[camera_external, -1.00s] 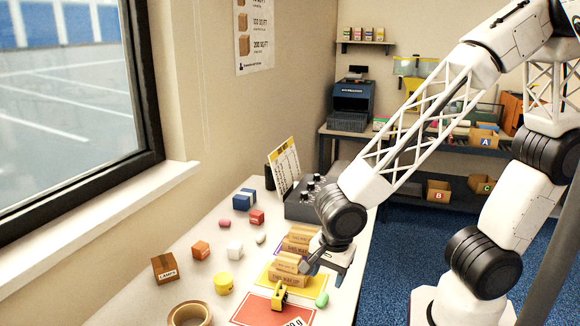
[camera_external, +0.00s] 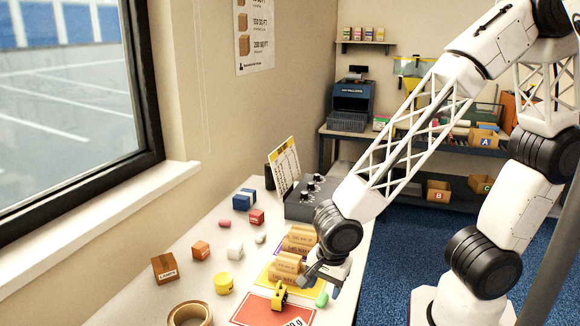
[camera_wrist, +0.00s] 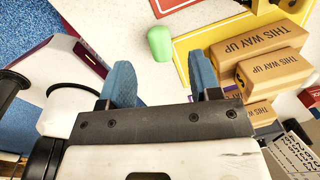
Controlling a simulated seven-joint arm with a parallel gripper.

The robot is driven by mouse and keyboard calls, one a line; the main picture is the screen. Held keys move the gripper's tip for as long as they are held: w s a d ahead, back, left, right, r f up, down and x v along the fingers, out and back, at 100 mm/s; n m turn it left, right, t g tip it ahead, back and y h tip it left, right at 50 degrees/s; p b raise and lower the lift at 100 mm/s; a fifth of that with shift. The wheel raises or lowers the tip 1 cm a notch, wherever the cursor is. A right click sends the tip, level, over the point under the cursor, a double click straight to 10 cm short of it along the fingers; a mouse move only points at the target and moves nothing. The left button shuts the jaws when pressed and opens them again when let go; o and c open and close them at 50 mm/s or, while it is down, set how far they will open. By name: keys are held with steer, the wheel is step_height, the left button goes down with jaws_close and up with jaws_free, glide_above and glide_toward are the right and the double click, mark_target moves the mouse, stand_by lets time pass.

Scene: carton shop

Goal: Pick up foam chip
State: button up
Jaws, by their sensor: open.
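A small rounded green foam chip (camera_external: 321,299) lies on the white table, beside the right edge of the yellow mat. In the wrist view the green chip (camera_wrist: 160,43) shows beyond my fingertips, roughly centred between the two blue fingers. My gripper (camera_external: 322,283) is open and empty, just above and behind the chip in the outside view. In the wrist view my gripper (camera_wrist: 162,72) has a clear gap between its fingers. Similar small pieces, one pink (camera_external: 224,223) and one whitish (camera_external: 260,238), lie farther left on the table.
Cardboard cartons (camera_external: 287,266) marked "THIS WAY UP" stand close left of my gripper. A yellow tape dispenser (camera_external: 279,296) stands near the red mat (camera_external: 250,311). A tape roll (camera_external: 190,314), small boxes and a grey control box (camera_external: 303,207) are also on the table.

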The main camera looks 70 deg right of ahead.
mark_target(322, 298)
steer(key=shift+w+f, duration=0.2)
steer(key=shift+f, duration=1.7)
steer(key=c, duration=1)
